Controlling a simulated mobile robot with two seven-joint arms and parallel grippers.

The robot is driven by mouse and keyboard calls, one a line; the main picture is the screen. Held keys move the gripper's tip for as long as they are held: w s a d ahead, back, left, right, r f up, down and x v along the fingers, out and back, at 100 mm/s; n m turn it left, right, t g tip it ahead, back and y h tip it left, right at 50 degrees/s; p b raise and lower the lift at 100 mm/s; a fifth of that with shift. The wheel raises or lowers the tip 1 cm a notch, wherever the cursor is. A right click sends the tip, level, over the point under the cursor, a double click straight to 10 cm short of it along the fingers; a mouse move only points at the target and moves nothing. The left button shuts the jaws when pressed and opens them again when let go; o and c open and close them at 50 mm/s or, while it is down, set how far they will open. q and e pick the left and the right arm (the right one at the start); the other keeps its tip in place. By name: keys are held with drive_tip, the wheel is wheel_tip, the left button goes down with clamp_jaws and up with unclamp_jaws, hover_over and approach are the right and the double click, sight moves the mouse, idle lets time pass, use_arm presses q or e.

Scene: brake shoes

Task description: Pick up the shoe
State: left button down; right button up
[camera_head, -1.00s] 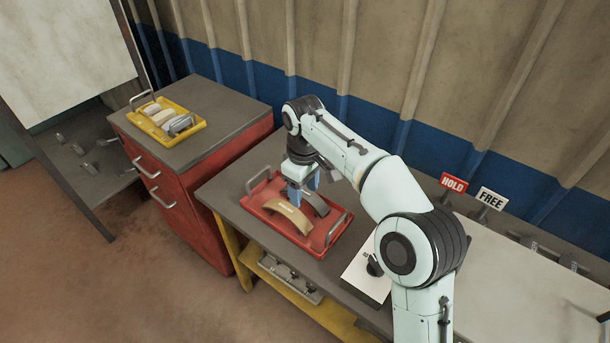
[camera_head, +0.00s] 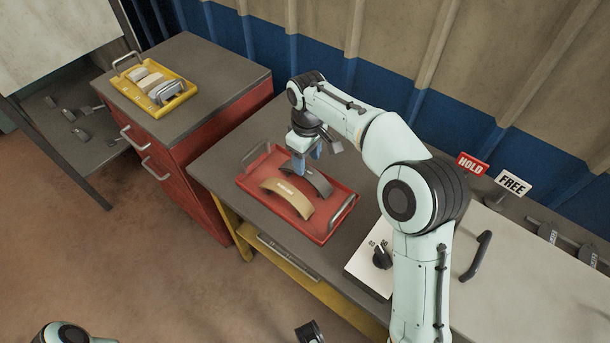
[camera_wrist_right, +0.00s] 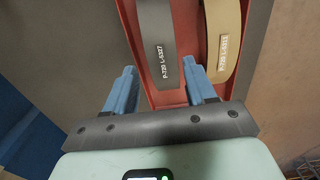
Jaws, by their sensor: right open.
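A dark grey curved brake shoe (camera_head: 316,184) lies in a red tray (camera_head: 324,233), beside a tan brake shoe (camera_head: 286,196) nearer the front. My right gripper (camera_head: 307,164) is open and empty, pointing down by the back-left end of the grey shoe. In the right wrist view, the blue fingertips (camera_wrist_right: 160,68) sit either side of the near end of the grey shoe (camera_wrist_right: 157,40), apart from it as far as I can tell. Its label seems to read P-720 L-S327. The tan shoe (camera_wrist_right: 224,42) lies to the right there.
A yellow tray (camera_head: 163,108) with several shoes stands on the red cabinet (camera_head: 160,165) at left. A white panel with a black knob (camera_head: 382,258) is right of the red tray. HOLD (camera_head: 472,164) and FREE (camera_head: 513,183) signs stand farther right.

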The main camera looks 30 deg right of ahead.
sight(305, 177)
drive_tip(key=f, duration=0.2)
drive_tip(key=f+b, duration=0.1)
drive_tip(key=f, duration=0.2)
drive_tip(key=shift+w+a+f, duration=0.1)
drive_tip(key=shift+a+f, duration=0.1)
drive_tip(key=shift+f, duration=0.15)
drive_tip(key=c, duration=1)
drive_tip(key=shift+r, duration=0.1)
clamp_jaws()
